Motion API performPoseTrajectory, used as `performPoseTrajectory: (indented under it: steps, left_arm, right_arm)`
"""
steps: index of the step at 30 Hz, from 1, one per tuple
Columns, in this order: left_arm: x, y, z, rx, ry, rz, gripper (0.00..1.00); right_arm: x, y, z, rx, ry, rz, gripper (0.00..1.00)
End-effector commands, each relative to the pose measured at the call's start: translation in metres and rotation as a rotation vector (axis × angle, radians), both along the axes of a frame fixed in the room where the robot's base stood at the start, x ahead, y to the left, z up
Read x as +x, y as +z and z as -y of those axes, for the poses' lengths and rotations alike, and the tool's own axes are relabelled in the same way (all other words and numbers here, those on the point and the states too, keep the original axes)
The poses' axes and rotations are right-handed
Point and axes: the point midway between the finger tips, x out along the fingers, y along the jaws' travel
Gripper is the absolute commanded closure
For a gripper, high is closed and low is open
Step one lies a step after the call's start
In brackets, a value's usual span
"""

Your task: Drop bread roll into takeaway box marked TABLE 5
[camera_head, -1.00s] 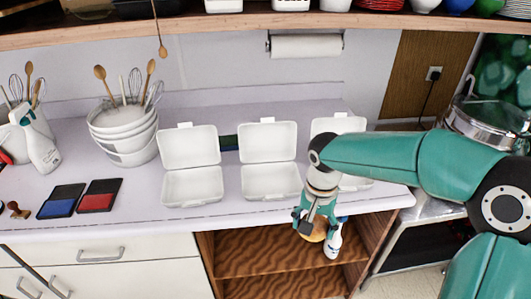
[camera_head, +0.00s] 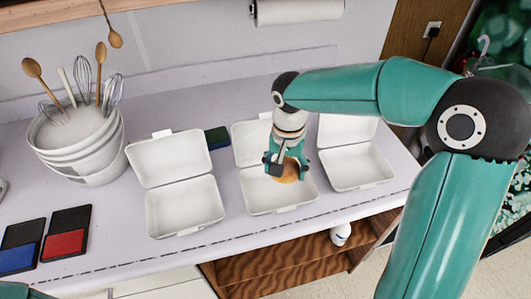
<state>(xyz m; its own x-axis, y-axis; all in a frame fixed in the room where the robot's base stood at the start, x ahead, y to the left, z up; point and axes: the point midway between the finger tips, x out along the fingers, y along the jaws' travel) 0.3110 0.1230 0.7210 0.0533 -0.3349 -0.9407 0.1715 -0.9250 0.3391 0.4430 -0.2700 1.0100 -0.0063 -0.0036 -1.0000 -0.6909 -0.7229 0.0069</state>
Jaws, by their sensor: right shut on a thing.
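Three white takeaway boxes stand open on the counter: a left box (camera_head: 184,207), a middle box (camera_head: 262,198) and a right box (camera_head: 356,167). No TABLE 5 marking can be read on any of them. My right gripper (camera_head: 287,172) is shut on a round, orange-brown bread roll (camera_head: 290,173). It holds the roll in front of the middle box in the picture and hides part of that box. I cannot tell how high the roll is above it. My left gripper is not in view.
Blue (camera_head: 16,259) and red (camera_head: 64,244) ink pads lie at the front left. A dark green item (camera_head: 217,138) lies behind the boxes. A white bottle (camera_head: 341,234) stands on the lower shelf.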

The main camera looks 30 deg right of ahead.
Motion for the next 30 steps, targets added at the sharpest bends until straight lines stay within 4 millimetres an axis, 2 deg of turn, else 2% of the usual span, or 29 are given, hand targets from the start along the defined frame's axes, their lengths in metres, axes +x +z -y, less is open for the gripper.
performPoseTrajectory:
  steps: [16, 28, 29, 30]
  left_arm:
    - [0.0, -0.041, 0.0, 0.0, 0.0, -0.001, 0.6]
    - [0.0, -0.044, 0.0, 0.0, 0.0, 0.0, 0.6]
    - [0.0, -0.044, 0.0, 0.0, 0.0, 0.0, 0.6]
    - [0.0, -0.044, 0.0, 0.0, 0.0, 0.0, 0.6]
  right_arm:
    - [0.001, -0.053, -0.001, 0.0, 0.003, -0.001, 0.52]
    - [0.001, -0.059, -0.001, 0.0, 0.003, 0.0, 0.52]
    - [0.001, -0.059, -0.002, 0.0, 0.004, 0.0, 0.25]
    - [0.001, -0.059, -0.002, 0.0, 0.004, 0.0, 0.18]
